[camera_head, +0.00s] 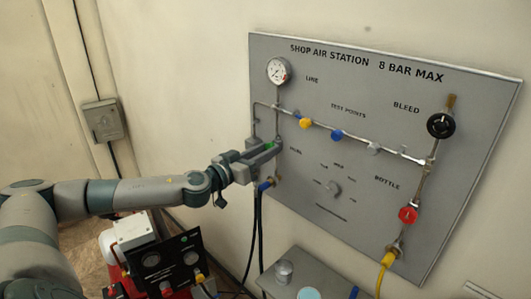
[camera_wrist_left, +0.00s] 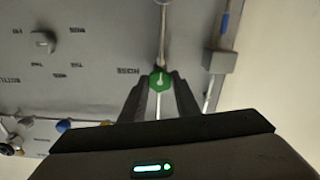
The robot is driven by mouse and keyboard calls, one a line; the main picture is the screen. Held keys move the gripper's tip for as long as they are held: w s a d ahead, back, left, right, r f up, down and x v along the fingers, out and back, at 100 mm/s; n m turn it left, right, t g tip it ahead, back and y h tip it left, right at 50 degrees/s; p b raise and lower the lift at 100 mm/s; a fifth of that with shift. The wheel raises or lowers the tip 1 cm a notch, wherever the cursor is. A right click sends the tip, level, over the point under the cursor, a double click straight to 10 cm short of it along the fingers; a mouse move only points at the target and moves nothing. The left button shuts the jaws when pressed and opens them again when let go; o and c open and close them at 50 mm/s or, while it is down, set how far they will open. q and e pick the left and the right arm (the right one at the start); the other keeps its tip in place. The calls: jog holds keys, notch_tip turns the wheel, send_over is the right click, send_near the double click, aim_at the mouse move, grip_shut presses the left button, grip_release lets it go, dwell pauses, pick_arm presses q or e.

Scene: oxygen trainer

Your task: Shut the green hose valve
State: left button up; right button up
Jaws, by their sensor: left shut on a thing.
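The green hose valve (camera_wrist_left: 160,82) shows in the left wrist view as a green knob with a pale pointer mark, on a thin pipe of the grey panel. In the head view only a bit of green (camera_head: 269,147) shows between my fingers. My left gripper (camera_head: 268,153) is at the panel's left side, its fingers shut on the green valve from both sides. In the left wrist view the fingers (camera_wrist_left: 160,100) flank the knob. Most of the valve is hidden in the head view. My right gripper is not in view.
The grey panel (camera_head: 350,80) carries a gauge (camera_head: 278,70), yellow (camera_head: 306,123) and blue (camera_head: 336,135) caps, a black bleed knob (camera_head: 441,125) and a red bottle valve (camera_head: 408,215). Black hoses (camera_head: 256,235) hang below my gripper. A grey shelf (camera_head: 325,268) stands at the bottom.

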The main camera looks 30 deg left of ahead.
pick_arm(q)
jog(key=m+p, duration=0.2)
jog(key=m, duration=3.3)
jog(key=shift+f, duration=0.1)
dwell(0.4)
jog(key=o, duration=1)
jog(key=shift+o, duration=0.3)
